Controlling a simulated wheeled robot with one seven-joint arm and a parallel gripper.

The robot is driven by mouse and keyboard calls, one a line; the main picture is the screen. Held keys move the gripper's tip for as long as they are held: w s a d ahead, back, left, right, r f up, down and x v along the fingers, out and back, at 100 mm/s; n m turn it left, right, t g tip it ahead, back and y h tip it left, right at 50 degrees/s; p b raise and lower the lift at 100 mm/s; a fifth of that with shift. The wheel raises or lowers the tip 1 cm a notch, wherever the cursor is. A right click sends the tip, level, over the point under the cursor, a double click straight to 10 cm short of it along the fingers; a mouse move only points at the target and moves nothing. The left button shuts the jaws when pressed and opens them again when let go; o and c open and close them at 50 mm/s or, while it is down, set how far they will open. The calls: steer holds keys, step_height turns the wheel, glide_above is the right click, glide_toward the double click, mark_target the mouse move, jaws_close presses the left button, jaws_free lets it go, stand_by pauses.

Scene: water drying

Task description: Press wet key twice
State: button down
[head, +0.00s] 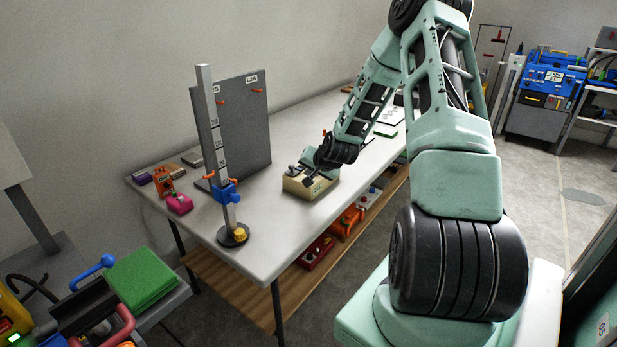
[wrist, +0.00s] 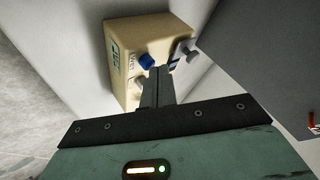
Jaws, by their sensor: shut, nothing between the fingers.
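A beige box (head: 300,190) stands on the white table, under the end of my arm. It also shows in the wrist view (wrist: 168,28), with a blue key (wrist: 147,61), a small dark-lettered label beside that key, and a green display-like patch (wrist: 115,53). A grey key or knob (wrist: 141,84) is partly hidden by my fingers, and a grey lever-like part (wrist: 190,51) is at the box's right. Contact cannot be told.
The white table (head: 270,237) has a grey upright board (head: 240,130) and a post with a blue clamp (head: 229,192) left of the box. Pink and orange items (head: 179,203) lie at its left end. A wooden shelf (head: 240,300) with red and orange items is below.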

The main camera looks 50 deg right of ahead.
steer(key=shift+r+p, duration=0.45)
steer(key=shift+r, duration=0.25)
step_height(320, 180, up, 6)
steer(key=p, duration=0.4)
steer(key=shift+p, duration=0.3)
stand_by(0.5)
